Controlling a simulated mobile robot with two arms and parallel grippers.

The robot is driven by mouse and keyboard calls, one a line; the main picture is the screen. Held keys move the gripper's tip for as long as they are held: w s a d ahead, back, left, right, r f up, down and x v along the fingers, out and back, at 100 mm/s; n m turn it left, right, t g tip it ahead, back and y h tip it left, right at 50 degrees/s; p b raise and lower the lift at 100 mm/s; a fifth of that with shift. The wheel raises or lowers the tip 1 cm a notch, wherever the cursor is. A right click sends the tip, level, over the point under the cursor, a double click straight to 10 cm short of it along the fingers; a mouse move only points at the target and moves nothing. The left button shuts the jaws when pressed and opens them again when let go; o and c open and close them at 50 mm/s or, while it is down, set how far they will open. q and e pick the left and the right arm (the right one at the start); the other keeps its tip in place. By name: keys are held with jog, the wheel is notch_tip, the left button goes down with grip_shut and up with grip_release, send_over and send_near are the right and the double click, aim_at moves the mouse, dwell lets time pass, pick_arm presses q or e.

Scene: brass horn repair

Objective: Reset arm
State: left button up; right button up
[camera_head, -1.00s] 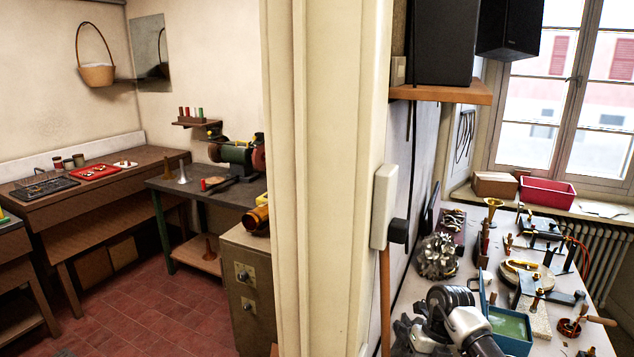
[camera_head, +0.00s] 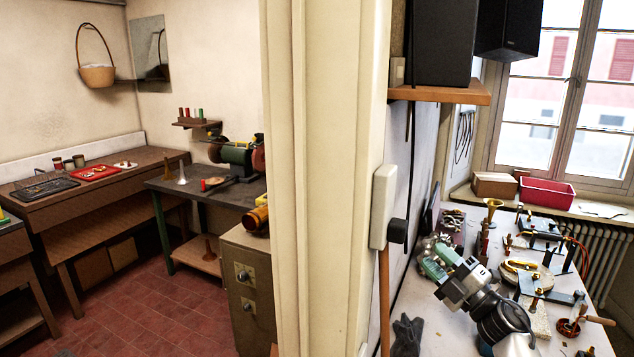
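My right gripper (camera_head: 438,259) is over the left part of the white workbench (camera_head: 440,326) beyond the wall post. Its arm comes in from the bottom right. My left gripper and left arm are not in view.
A black glove (camera_head: 407,334) lies at the bench's near left edge. The wall post (camera_head: 330,180) divides the room. Red floor (camera_head: 130,315) at left is clear.

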jog(key=w+d+f+m+t+h, duration=0.1)
jog(key=w+d+f+m+h, duration=0.1)
jog(key=d+m+h, duration=0.5)
jog(key=w+d+f+m+t+h, duration=0.1)
jog(key=w+d+f+m+h, duration=0.15)
jog(key=m+h, duration=0.85)
jog(key=s+a+f+m+g+y+b, duration=0.1)
jog(key=s+f+g+b, duration=0.3)
jog(key=f, duration=1.2)
jog(key=s+a+f+m+g+y+b, duration=0.1)
jog(key=s+f+b, duration=0.3)
jog(key=f, duration=1.1)
jog(key=s+a+f+m+g+y+b, duration=0.1)
jog(key=s+f+g+b, duration=0.35)
jog(key=f, duration=1.15)
jog(key=s+a+f+g+b, duration=0.3)
jog(key=s+f+g+b, duration=0.1)
jog(key=s+f, duration=1.95)
jog(key=s+a+f+g+b, duration=0.1)
jog(key=s+f, duration=0.3)
jog(key=s, duration=0.5)
jog(key=s+a+f+g+b, duration=0.2)
jog(key=s+f, duration=0.3)
jog(key=s, duration=0.4)
jog(key=s+a+f+g+b, duration=0.1)
jog(key=s+f+g+b, duration=0.1)
jog(key=s+f, duration=0.3)
jog(key=s, duration=0.4)
jog(key=shift+a+m, duration=0.2)
jog(key=shift+m, duration=0.1)
